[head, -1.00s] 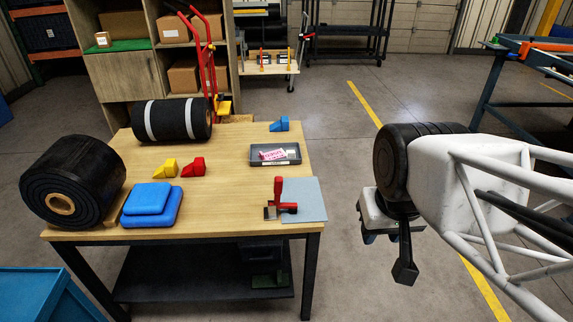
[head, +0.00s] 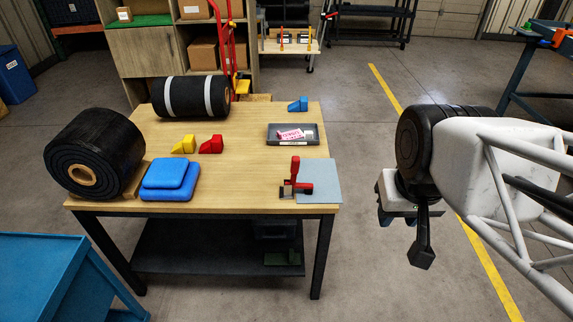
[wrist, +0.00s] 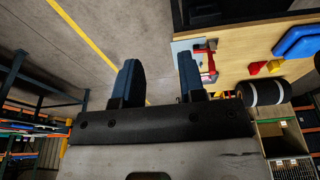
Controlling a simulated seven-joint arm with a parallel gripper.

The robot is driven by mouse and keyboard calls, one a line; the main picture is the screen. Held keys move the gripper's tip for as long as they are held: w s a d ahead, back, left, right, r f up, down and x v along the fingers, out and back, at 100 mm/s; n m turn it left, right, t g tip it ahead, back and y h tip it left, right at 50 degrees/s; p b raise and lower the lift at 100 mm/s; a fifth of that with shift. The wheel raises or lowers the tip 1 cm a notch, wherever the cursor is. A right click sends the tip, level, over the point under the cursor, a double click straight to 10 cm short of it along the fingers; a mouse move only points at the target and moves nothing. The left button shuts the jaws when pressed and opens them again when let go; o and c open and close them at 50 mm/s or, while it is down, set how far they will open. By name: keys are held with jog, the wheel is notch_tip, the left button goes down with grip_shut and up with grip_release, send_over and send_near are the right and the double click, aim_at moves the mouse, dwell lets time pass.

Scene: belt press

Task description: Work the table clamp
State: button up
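The table clamp (head: 297,178) is red with a dark base and stands at the front right of the wooden table, beside or on a grey plate (head: 322,181). Its red handle points up. In the wrist view the clamp (wrist: 206,58) shows past the right finger, which partly covers it. My gripper (head: 398,216) hangs over the floor to the right of the table, well apart from the clamp. In the wrist view its two blue fingers (wrist: 160,80) are spread with nothing between them.
On the wooden table (head: 236,160) are a large black roll (head: 110,145), a striped black roll (head: 190,97), blue pads (head: 168,180), yellow and red wedges (head: 184,145), a blue wedge (head: 298,104) and a grey tray (head: 292,142). A blue cart (head: 50,270) stands front left. Floor between table and gripper is clear.

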jog(key=shift+c, duration=0.5)
jog(key=shift+w, duration=0.1)
jog(key=c, duration=0.4)
jog(key=shift+w+r, duration=0.1)
jog(key=shift+w, duration=0.2)
grip_shut()
jog(key=w+a+f+g+y, duration=0.1)
jog(key=w, duration=0.9)
jog(key=w+a+f+g+y, duration=0.1)
jog(key=w+a+f+y, duration=0.1)
jog(key=w, duration=0.9)
jog(key=w+f+y, duration=0.1)
jog(key=w+f, duration=0.4)
jog(key=w, duration=0.4)
jog(key=w+f+y, duration=0.1)
jog(key=w+f, duration=0.4)
jog(key=w, duration=0.4)
jog(key=shift+w+a+f+g, duration=0.3)
jog(key=shift+a+f, duration=0.1)
jog(key=shift+a, duration=0.05)
